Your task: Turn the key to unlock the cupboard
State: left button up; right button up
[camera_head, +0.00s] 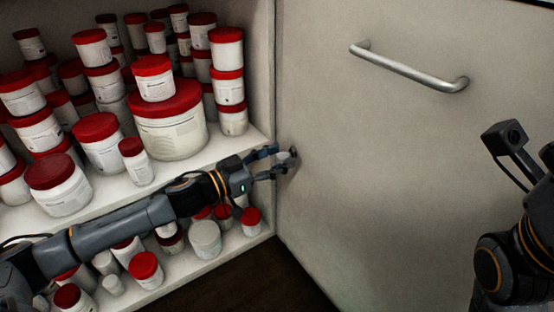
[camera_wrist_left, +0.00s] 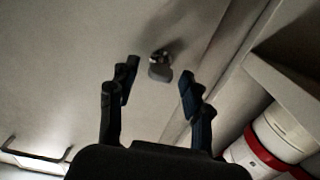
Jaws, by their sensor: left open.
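The key (camera_head: 285,157) sits in the lock on the pale cupboard door (camera_head: 350,170), near the door's left edge.
Open shelves (camera_head: 215,155) left of the door are crowded with white jars with red lids, including a large jar (camera_head: 170,125) near my left arm. A metal bar handle (camera_head: 410,67) is on the upper door. The dark floor (camera_head: 260,285) is clear.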

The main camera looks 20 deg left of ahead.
pick_arm(q)
jog(key=shift+d, duration=0.1)
grip_shut()
